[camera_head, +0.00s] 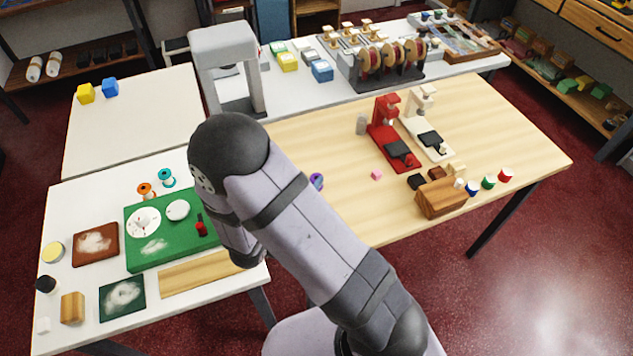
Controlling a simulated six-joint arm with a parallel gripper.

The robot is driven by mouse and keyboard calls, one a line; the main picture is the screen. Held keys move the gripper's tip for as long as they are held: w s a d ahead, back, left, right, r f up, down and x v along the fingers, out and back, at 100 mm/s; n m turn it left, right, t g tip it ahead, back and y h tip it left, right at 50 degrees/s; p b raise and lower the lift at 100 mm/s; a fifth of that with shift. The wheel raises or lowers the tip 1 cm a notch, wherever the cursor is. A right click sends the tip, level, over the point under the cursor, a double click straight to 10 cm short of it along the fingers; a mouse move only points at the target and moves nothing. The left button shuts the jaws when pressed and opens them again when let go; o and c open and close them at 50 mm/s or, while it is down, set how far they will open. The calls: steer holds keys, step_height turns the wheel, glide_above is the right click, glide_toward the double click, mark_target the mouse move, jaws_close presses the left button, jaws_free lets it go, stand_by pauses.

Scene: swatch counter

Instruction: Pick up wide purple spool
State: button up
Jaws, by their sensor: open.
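A small purple and blue round thing (317,181), which looks like the purple spool, lies on the wooden table just right of my arm. My arm partly covers it, so its full width cannot be told. Two other spools, one orange (146,190) and one teal (167,178), stand on the white table at the left. My arm rises from the lower right, bends at the elbow and drops behind itself. My gripper is hidden behind my arm.
A green board (137,255) with white discs fills much of the left table. A red press (388,140) and a white press (424,130) stand on the wooden table (500,130). A pink cube (377,175) and wooden block (440,197) are nearby. A grey arch (224,45) stands behind.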

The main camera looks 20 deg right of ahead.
glide_toward(314, 181)
steer(key=shift+w+d+r+p, duration=0.1)
steer(key=shift+w+d+p, duration=0.2)
steer(key=shift+w+d, duration=0.4)
steer(key=shift+d+f, duration=0.15)
steer(key=shift+f, duration=0.1)
steer(key=shift+w+d+f, duration=0.2)
steer(key=shift+w+d, duration=0.25)
steer(key=shift+w, duration=0.05)
steer(key=shift+p, duration=0.3)
steer(key=shift+p+x, duration=0.85)
steer(key=shift+x, duration=2.1)
steer(key=c, duration=1.1)
